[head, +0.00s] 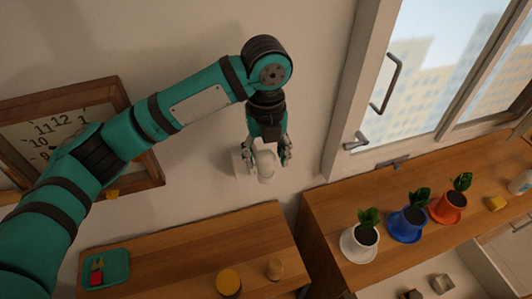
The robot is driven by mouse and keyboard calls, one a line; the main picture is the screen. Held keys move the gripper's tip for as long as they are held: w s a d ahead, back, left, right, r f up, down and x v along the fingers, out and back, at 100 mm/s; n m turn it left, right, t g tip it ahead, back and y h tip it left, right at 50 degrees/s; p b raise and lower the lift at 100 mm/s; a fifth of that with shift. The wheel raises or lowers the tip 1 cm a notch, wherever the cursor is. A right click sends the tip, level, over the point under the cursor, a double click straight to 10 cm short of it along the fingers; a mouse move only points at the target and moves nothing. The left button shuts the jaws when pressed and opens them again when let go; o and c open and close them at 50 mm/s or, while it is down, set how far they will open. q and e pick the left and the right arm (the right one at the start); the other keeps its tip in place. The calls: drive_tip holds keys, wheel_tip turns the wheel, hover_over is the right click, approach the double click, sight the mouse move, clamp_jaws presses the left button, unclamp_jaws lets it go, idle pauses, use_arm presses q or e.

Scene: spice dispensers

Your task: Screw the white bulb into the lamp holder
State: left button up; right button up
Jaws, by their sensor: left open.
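The white bulb (266,170) shows in the head view near the wall, its rounded end hanging down. My left gripper (269,160) points down from above, its two fingers on either side of the bulb and open; I cannot tell whether they touch it. A pale fixture (240,163), apparently the lamp holder, sits on the wall just left of the bulb. The join between bulb and holder is partly hidden by the gripper. My right gripper is not in view.
Below is a wooden top (180,255) with a teal tray (118,266), a yellow-topped round thing (229,282) and a small wooden piece (274,269). A clock (50,133) hangs left. Potted plants stand on the right counter (335,215) below the window.

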use_arm(q)
drive_tip(key=n, duration=1.1)
drive_tip(key=c, duration=1.1)
clamp_jaws()
drive_tip(key=m, duration=0.2)
drive_tip(key=shift+a+m, duration=0.1)
drive_tip(key=shift+m, duration=0.3)
drive_tip(key=m, duration=0.4)
drive_tip(key=shift+m, duration=0.3)
drive_tip(key=o, duration=1.4)
unclamp_jaws()
drive_tip(key=shift+c, duration=0.2)
